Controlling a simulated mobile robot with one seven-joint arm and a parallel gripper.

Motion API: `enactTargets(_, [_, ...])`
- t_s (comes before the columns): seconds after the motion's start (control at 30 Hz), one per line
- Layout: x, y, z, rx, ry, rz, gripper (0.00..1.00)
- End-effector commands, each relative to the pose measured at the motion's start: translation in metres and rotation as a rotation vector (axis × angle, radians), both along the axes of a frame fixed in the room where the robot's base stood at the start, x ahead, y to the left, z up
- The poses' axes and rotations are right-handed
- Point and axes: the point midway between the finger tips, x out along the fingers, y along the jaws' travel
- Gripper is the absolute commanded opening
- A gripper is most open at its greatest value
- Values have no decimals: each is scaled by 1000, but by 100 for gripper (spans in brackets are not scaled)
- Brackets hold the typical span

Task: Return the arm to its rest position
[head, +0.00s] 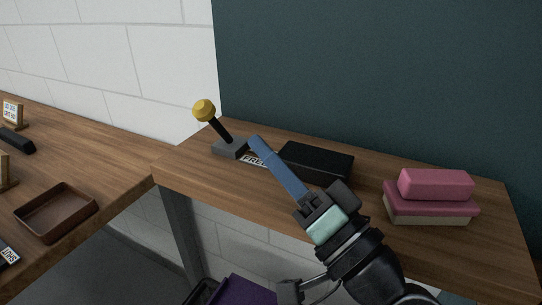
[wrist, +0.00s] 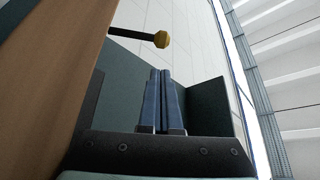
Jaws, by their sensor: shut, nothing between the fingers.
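My gripper (head: 254,143) reaches up from the lower right in the head view, above the front part of the wooden bench. Its long blue fingers lie side by side, shut and empty. In the wrist view the gripper (wrist: 160,72) also shows its two fingers pressed together. The fingertips overlap a white label (head: 254,160) in the head view, partly hidden behind them. Whether they touch it cannot be told.
A lever with a yellow knob (head: 204,110) stands left of the fingertips; its knob also shows in the wrist view (wrist: 161,40). A black box (head: 318,161) lies right of the fingers. A brown tray (head: 57,212) rests on the left bench.

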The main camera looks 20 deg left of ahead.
Motion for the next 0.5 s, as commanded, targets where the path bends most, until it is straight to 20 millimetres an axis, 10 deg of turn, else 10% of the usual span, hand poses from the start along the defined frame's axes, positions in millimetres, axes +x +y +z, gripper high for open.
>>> enactTargets(0.5, [4,0,3,-26,-19,-38,0])
